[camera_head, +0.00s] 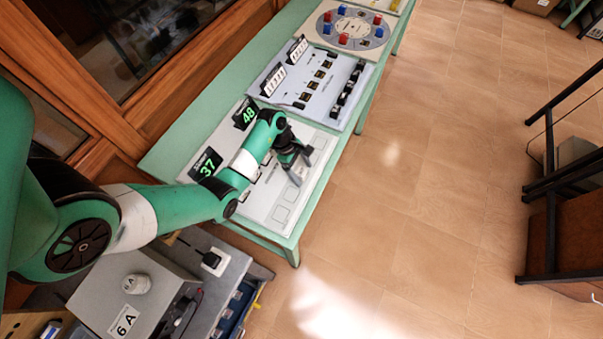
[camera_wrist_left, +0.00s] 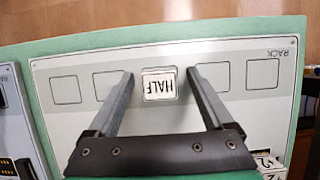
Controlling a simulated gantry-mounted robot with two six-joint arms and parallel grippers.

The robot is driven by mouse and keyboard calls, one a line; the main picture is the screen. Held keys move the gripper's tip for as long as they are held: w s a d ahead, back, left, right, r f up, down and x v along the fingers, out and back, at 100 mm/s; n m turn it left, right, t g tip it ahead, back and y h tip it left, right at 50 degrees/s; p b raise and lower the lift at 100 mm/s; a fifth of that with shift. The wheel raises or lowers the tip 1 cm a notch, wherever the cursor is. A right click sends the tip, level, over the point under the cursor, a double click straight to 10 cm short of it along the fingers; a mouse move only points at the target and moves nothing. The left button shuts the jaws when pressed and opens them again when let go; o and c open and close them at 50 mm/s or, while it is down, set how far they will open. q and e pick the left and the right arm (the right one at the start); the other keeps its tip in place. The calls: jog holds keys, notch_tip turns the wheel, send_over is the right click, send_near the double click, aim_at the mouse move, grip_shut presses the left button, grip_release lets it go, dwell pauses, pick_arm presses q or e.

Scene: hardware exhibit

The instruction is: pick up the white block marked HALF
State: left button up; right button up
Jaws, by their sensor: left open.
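The white block marked HALF (camera_wrist_left: 159,85) sits on the white RACK panel (camera_wrist_left: 230,55), in line with a row of outlined squares, its lettering upside down in the left wrist view. My left gripper (camera_wrist_left: 160,73) is open, with one finger on each side of the block and a gap to it on both sides. In the head view my left gripper (camera_head: 301,167) is over the near part of the white panel (camera_head: 284,213). I cannot make out the block there. My right gripper is not in view.
Small blocks marked 2 (camera_wrist_left: 267,161) show at lower right in the left wrist view. Number displays reading 37 (camera_head: 206,165) and 48 (camera_head: 246,113) stand along the panel's left side. A grey switch panel (camera_head: 325,68) and a round dial board (camera_head: 349,28) lie farther along the green table.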

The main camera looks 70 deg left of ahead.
aim_at(306, 174)
pick_arm(q)
jog(key=shift+d+f, duration=0.1)
jog(key=shift+f, duration=0.2)
jog(key=shift+r, duration=0.1)
grip_shut()
jog(key=shift+w+r+p, duration=0.1)
jog(key=shift+r+p, duration=0.3)
jog(key=shift+r, duration=0.2)
jog(key=r, duration=0.1)
jog(key=r+p, duration=0.1)
jog(key=r, duration=0.1)
jog(key=shift+s+p, duration=0.25)
jog(key=shift+p, duration=0.1)
jog(key=s+d+r+p, duration=0.5)
jog(key=s+r+p, duration=0.2)
jog(key=s, duration=0.5)
jog(key=shift+s+r+p, duration=0.3)
jog(key=shift+r+p, duration=0.1)
jog(key=shift+r, duration=0.5)
